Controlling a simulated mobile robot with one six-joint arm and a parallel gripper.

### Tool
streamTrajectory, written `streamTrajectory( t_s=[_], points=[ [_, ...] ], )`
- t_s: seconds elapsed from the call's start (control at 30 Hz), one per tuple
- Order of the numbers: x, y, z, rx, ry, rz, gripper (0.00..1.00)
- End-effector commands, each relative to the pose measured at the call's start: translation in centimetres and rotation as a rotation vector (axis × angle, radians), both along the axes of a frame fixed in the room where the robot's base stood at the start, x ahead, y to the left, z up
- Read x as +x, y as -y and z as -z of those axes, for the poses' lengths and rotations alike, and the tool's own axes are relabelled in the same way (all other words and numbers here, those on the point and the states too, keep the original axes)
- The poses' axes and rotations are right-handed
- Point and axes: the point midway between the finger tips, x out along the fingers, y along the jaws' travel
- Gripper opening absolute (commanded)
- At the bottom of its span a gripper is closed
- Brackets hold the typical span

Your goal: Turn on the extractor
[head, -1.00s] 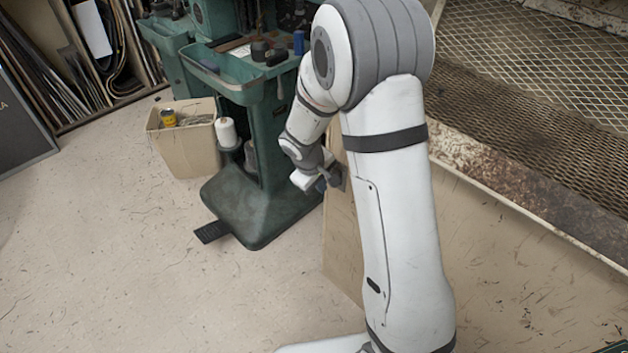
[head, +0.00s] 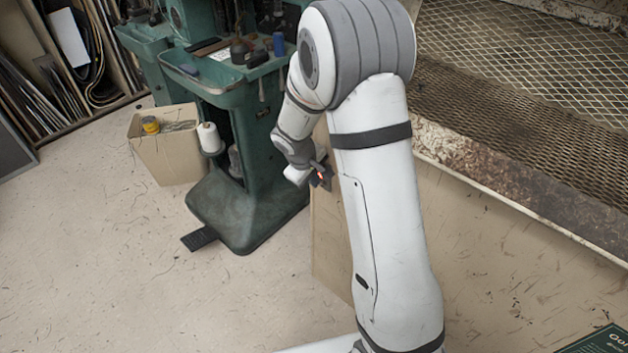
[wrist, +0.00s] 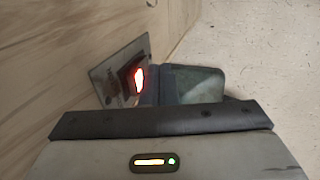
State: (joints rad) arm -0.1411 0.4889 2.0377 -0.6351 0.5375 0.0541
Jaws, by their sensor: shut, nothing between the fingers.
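A grey metal switch plate (wrist: 108,76) is fixed to a pale wooden panel (wrist: 45,60) in the wrist view. On it a dark rocker switch glows red-orange (wrist: 138,80). My gripper's fingers (wrist: 180,85) are shut and empty, right by the lit switch in the wrist view. I cannot tell whether they touch it. My arm hides part of the panel in the head view.
A green machine (head: 240,205) with a foot pedal (head: 199,238) stands left of my gripper. A bin (head: 165,158) is behind it. A metal mesh surface (head: 500,100) lies at the right. Floor at the front left is clear.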

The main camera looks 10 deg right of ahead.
Motion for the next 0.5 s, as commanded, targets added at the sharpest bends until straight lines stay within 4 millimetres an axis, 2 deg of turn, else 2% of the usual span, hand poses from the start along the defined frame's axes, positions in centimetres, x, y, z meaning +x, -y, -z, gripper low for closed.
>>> streamTrajectory(
  t_s=[0.5],
  points=[
    [0.0,0.1,-1.7,0.001,0.0,0.004,0.0]
  ],
)
